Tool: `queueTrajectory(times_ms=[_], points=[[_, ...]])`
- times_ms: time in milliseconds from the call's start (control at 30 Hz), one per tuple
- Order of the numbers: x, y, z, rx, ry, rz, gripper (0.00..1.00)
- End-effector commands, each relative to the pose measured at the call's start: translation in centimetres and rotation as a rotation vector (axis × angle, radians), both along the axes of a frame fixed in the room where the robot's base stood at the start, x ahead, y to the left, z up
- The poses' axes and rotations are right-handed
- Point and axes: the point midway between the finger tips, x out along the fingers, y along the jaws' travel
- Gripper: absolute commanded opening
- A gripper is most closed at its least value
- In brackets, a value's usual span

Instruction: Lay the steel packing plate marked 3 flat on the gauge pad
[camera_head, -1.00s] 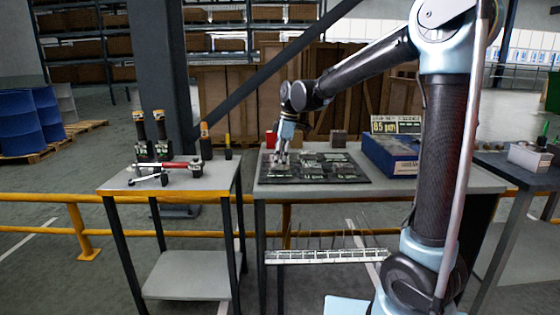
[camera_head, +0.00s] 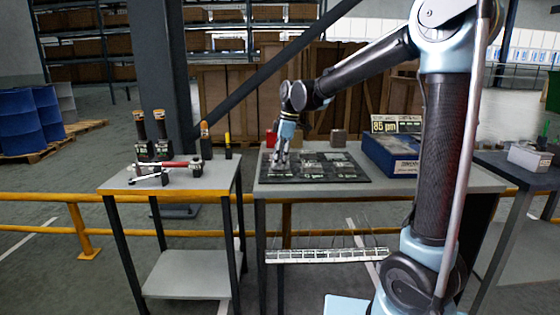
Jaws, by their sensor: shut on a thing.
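My gripper (camera_head: 280,164) points down at the left part of a dark board (camera_head: 352,177) on the middle table. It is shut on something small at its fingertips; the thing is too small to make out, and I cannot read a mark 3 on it. Several small grey labelled pieces or fields lie on the board, one of them near its middle (camera_head: 310,158). Their marks are too blurred to read surely. I cannot tell which part is the gauge pad. A display sign (camera_head: 397,125) behind a blue box seems to read 85.
The blue box (camera_head: 375,150) stands right of the board. A red item (camera_head: 270,139) and a grey-brown block (camera_head: 338,137) stand behind it. A left table (camera_head: 118,183) holds a red-handled tool (camera_head: 180,164) and upright tools. A yellow rail (camera_head: 75,230) runs behind the tables.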

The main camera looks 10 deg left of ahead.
Motion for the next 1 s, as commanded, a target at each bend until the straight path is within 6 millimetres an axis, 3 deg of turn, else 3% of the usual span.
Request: queueTrajectory(times_ms=[533, 567, 633, 1000], points=[[0.0, 0.0, -1.2, 0.000, 0.000, 0.000, 0.00], [0.0, 0.0, -1.2, 0.000, 0.000, 0.000, 0.48], [0.0, 0.0, -1.2, 0.000, 0.000, 0.000, 0.64], [0.0, 0.0, -1.1, 0.000, 0.000, 0.000, 0.65]])
